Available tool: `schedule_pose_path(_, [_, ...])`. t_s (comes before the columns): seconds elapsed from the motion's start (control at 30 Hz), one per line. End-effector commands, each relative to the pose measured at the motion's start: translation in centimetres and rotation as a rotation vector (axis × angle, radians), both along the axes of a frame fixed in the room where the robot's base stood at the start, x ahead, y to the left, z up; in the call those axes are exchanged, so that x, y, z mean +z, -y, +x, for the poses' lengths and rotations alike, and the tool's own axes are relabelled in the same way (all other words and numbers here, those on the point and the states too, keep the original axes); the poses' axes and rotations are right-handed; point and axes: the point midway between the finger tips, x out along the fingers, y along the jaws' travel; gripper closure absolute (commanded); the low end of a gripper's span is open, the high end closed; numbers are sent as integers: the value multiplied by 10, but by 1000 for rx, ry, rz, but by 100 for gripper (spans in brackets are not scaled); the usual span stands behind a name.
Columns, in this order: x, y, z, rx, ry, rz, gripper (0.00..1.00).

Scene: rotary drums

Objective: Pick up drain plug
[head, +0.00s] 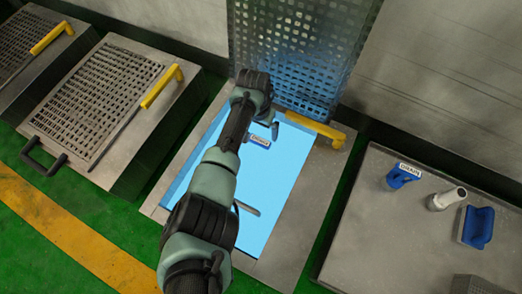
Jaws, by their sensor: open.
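A second blue part with a white label (402,175) stands on the grey table at the right. The label lettering is too small to read surely, so I cannot tell which one is the drain plug.
The middle drum's perforated lid (300,50) stands raised, with a yellow handle (315,130). Two drums with closed grates (95,105) stand at the left. A pale cylinder (447,198) and a blue block (478,227) share the right table (370,240). A dark bar (247,208) shows in the basin.

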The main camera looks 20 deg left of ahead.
Motion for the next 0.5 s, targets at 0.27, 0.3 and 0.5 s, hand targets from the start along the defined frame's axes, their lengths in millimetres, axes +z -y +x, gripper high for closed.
schedule_pose_path(0.27, [-32,1,4,-1,1,1,0])
schedule_pose_path(0.3, [-33,1,4,-1,1,1,0])
schedule_pose_path(0.5, [-39,1,4,0,1,0,0])
